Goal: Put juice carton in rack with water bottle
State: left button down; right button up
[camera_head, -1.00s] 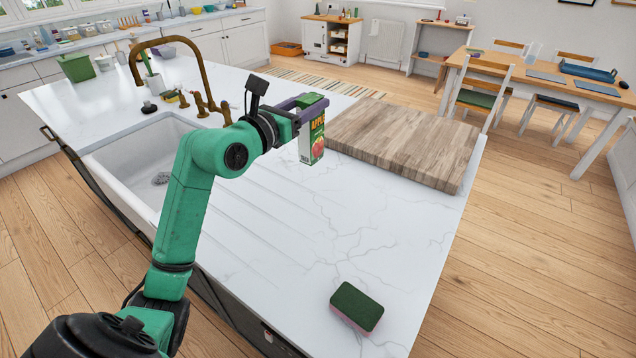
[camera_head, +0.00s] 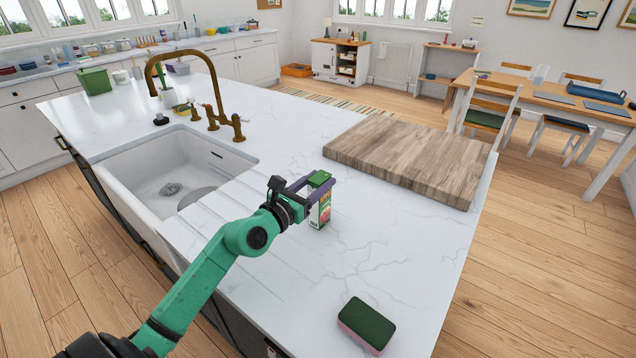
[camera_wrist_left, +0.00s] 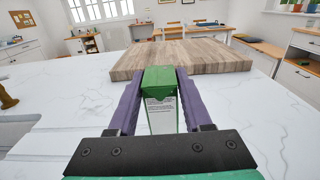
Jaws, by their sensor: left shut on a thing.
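The juice carton (camera_head: 321,212), with a green top and an apple picture on its side, is upright between the purple fingers of my left gripper (camera_head: 313,186). The left gripper is shut on it. In the left wrist view the carton's green top and white back (camera_wrist_left: 161,112) show between the two fingers (camera_wrist_left: 159,97). The carton is over the white island countertop (camera_head: 260,245), in front of the wooden board; I cannot tell whether its base touches the counter. No water bottle or rack can be made out for certain. My right gripper is not in view.
A thick wooden board (camera_head: 407,161) lies on the island behind the carton. A green and pink sponge (camera_head: 366,325) lies near the front. A sink (camera_head: 165,175) with a brass tap (camera_head: 212,90) is at the left. A table (camera_head: 570,100) with chairs stands at the far right.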

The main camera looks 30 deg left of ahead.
pick_arm(q)
jog(key=shift+c, duration=1.6)
grip_release()
jog(key=shift+r, duration=0.1)
jog(key=s+a+b, duration=0.1)
jog(key=s+b, duration=0.3)
jog(key=s, duration=0.8)
jog(key=shift+a, duration=0.35)
